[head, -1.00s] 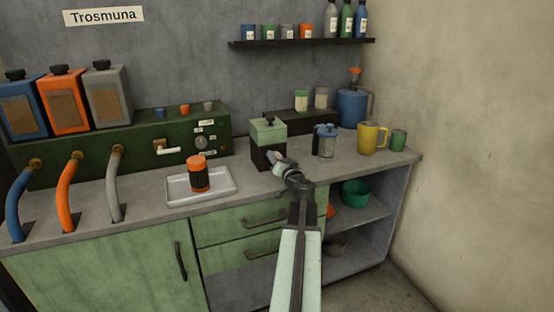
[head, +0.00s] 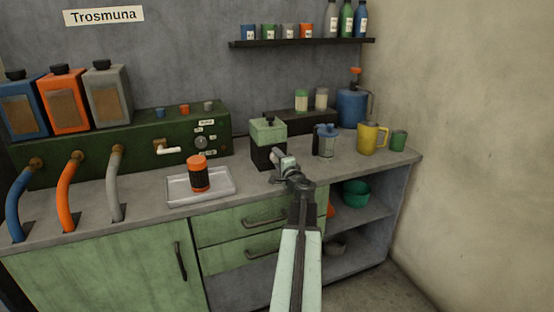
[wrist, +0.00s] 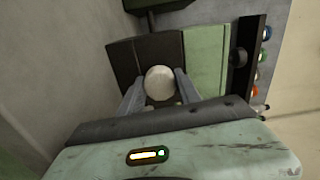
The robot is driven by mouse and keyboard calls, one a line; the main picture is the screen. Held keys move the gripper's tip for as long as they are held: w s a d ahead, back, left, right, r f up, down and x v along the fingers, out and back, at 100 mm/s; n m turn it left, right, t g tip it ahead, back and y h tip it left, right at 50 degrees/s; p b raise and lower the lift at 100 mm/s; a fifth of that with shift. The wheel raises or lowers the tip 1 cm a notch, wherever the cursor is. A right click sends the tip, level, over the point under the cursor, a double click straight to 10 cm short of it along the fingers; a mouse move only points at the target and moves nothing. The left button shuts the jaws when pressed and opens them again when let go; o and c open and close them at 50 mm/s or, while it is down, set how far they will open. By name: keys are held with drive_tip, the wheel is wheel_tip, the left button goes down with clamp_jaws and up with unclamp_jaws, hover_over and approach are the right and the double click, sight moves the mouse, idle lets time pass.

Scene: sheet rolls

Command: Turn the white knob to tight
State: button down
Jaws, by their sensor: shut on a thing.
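The white knob (wrist: 159,82) is round and sits on the dark front of a box with a pale green top (head: 268,131). In the wrist view my gripper (wrist: 160,92) has one finger on each side of the knob and is shut on it. In the head view my gripper (head: 280,161) is at the lower right front of the box, above the counter edge. It covers most of the knob there. I cannot read any mark showing how far the knob is turned.
A white tray (head: 222,192) with an orange-topped jar (head: 198,174) stands to the left of the box. A blue-lidded clear jar (head: 326,142) and a yellow mug (head: 372,138) stand to the right. The counter (head: 130,206) in front is partly clear.

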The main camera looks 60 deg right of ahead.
drive_tip(key=m, duration=0.4)
drive_tip(key=shift+m, duration=0.3)
drive_tip(key=m, duration=0.4)
drive_tip(key=shift+f+m, duration=0.1)
drive_tip(key=shift+m, duration=0.2)
drive_tip(key=m, duration=0.4)
drive_tip(key=shift+m, duration=2.1)
drive_tip(key=c, duration=0.9)
unclamp_jaws()
drive_tip(key=shift+o, duration=0.2)
